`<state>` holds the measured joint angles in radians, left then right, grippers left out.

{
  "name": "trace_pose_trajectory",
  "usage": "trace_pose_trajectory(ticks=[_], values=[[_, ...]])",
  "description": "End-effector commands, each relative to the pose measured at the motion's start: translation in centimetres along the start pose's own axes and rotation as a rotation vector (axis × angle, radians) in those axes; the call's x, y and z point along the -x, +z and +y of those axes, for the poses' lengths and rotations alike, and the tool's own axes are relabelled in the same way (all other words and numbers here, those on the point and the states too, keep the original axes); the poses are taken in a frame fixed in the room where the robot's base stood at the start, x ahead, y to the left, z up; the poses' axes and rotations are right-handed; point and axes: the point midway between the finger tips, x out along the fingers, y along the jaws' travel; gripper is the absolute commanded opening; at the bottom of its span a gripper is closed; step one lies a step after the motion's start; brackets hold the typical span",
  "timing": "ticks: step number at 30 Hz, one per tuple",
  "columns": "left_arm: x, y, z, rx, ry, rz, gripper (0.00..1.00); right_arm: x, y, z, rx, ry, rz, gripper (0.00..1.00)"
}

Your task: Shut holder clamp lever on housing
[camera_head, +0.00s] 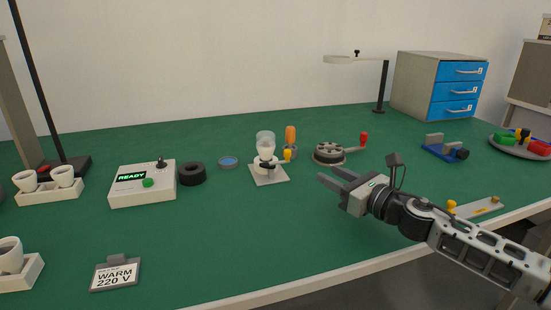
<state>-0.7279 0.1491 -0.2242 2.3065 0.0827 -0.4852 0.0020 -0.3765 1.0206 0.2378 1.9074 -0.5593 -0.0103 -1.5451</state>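The holder (270,177) is a pale square base with a clamp near the middle of the green table. A housing (265,146), white below with a clear upper part, stands upright in it. The clamp lever's yellow knob (287,155) sticks out at the right of the housing; whether the clamp grips the housing is too small to tell. My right gripper (327,173) reaches in from the right, to the right of the holder and apart from it. Its two fingers are parted and nothing shows between them. My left gripper is not in view.
A tester box (142,184) reading READY, a black ring (192,174) and a blue dish (229,162) lie to the left. The table front is mostly clear.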

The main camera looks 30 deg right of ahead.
Motion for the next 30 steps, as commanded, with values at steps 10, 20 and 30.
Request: trace_pose_trajectory(ticks=[10,20,30], values=[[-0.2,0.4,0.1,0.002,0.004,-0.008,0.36,-3.3,0.3,-0.1,0.011,0.000,-0.005,0.37],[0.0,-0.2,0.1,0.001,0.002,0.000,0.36,-7.5,0.3,-0.1,0.007,-0.001,-0.005,0.37],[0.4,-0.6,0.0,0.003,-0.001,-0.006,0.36,-12.7,0.3,0.0,0.005,0.000,-0.005,0.37]])
